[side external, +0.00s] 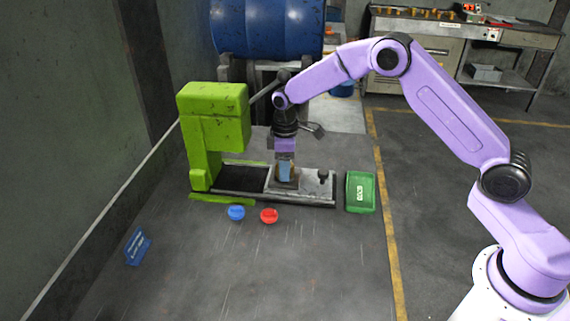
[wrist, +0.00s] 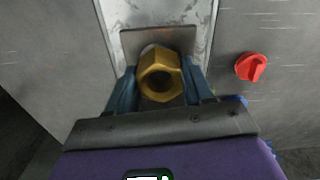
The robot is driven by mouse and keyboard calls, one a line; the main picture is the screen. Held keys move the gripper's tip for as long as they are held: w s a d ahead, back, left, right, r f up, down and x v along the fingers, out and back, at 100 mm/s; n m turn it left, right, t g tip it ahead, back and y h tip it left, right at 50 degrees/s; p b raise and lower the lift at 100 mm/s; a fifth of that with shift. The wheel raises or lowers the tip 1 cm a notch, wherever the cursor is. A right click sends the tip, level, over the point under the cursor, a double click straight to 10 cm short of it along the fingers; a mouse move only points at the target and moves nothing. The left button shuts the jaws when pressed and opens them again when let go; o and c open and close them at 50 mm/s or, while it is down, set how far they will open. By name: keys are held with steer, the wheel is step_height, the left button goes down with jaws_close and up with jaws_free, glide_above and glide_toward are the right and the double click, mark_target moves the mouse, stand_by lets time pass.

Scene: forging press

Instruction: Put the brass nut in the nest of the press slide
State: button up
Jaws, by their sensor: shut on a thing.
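The brass nut (wrist: 150,87) is a gold hexagonal piece with a dark bore, held between the two blue fingers of my gripper (wrist: 160,75). In the side view my gripper (side external: 286,170) points down over the press slide (side external: 311,190), a pale metal plate on a track with a black knob (side external: 323,173). In the wrist view the slide (wrist: 200,12) shows a darker squarish nest area (wrist: 132,42) around and beyond the nut. The nut covers part of it. I cannot tell whether the nut touches the nest or hangs just above it.
The green press (side external: 200,135) stands at the slide's left end. A green tray (side external: 360,192) lies to the right. A blue knob (side external: 236,213) and a red knob (side external: 269,216) sit in front. A blue sign (side external: 138,247) is at left.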

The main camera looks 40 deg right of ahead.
steer(key=shift+f, duration=0.35)
stand_by(0.3)
steer(key=o, duration=1.5)
step_height(320, 180, up, 10)
stand_by(0.6)
